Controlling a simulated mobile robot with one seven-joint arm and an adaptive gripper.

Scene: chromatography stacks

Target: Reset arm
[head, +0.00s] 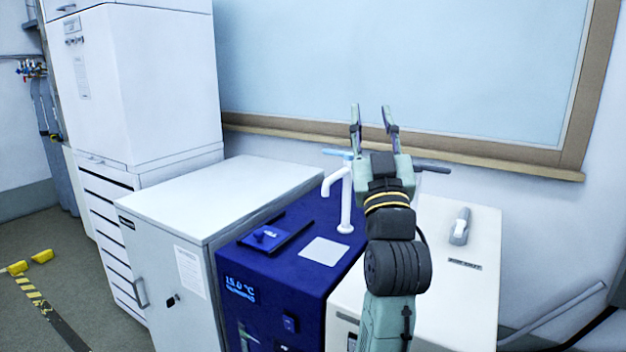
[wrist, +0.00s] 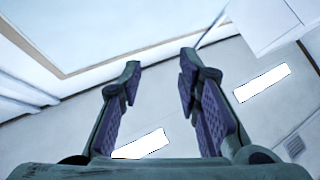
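My gripper (head: 374,118) is raised above the blue and white machines, its two fingers pointing up in front of the wall panel. The fingers are spread apart with nothing between them. In the wrist view my gripper (wrist: 160,75) also shows open and empty, with dark ribbed pads on the inner faces. My green-grey arm rises from the bottom of the head view and covers part of the machines behind it.
A blue machine (head: 265,284) with a white tap (head: 345,200) stands beside a white unit (head: 470,290) holding a small grey item (head: 461,226). A grey cabinet (head: 165,245) and tall white cabinet (head: 165,85) stand left. Floor at far left is mostly open, with yellow objects (head: 42,257).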

